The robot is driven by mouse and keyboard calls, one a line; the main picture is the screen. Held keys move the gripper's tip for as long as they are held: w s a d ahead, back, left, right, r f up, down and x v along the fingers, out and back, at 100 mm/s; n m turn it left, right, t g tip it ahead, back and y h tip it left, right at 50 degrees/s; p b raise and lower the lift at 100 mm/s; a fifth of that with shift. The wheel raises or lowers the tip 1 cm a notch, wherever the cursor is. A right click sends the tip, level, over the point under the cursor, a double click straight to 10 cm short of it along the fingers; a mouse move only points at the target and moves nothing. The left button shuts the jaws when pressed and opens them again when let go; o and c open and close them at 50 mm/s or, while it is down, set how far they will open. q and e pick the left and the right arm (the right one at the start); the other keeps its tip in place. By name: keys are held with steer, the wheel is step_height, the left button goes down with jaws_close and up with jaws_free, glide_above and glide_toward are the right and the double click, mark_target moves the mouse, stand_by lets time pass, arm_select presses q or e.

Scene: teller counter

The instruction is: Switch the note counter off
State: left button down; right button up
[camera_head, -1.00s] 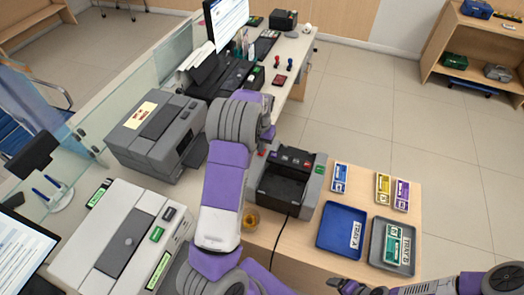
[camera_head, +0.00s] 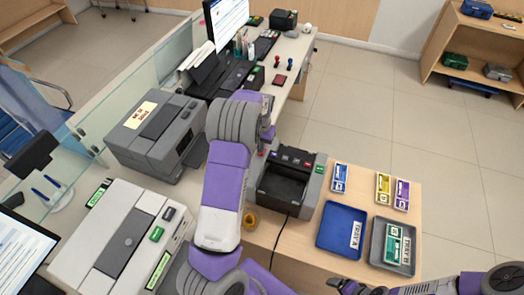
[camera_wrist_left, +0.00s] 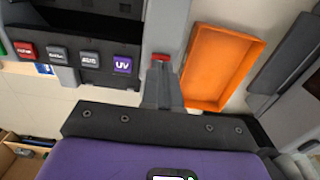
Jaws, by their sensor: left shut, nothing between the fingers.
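The note counter (camera_head: 284,189) is a black and grey machine with a row of buttons on its top, standing on the wooden desk in the head view. In the left wrist view its dark front panel (camera_wrist_left: 92,72) shows red, grey and purple UV buttons. A small red switch (camera_wrist_left: 160,57) sits on a grey part to the right of these buttons. My left gripper (camera_wrist_left: 162,72) is shut and empty, its tips right at the red switch; contact cannot be told. In the head view my left gripper (camera_head: 267,135) is at the counter's far left corner, partly hidden by my arm.
An orange tray (camera_wrist_left: 222,65) lies right of the fingers in the left wrist view. Blue tray (camera_head: 342,231) and grey tray (camera_head: 377,252) stand right of the counter, with several banded note bundles behind. A grey machine (camera_head: 158,137) stands left of my arm. A dark cable runs down the desk front.

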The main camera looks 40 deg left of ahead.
arm_select(q)
steer(key=shift+f+b, duration=0.5)
steer(key=shift+f, duration=0.35)
steer(key=shift+r, duration=0.2)
steer(key=shift+r+p, duration=2.65)
steer(key=shift+r, duration=0.8)
steer(key=shift+f, duration=0.1)
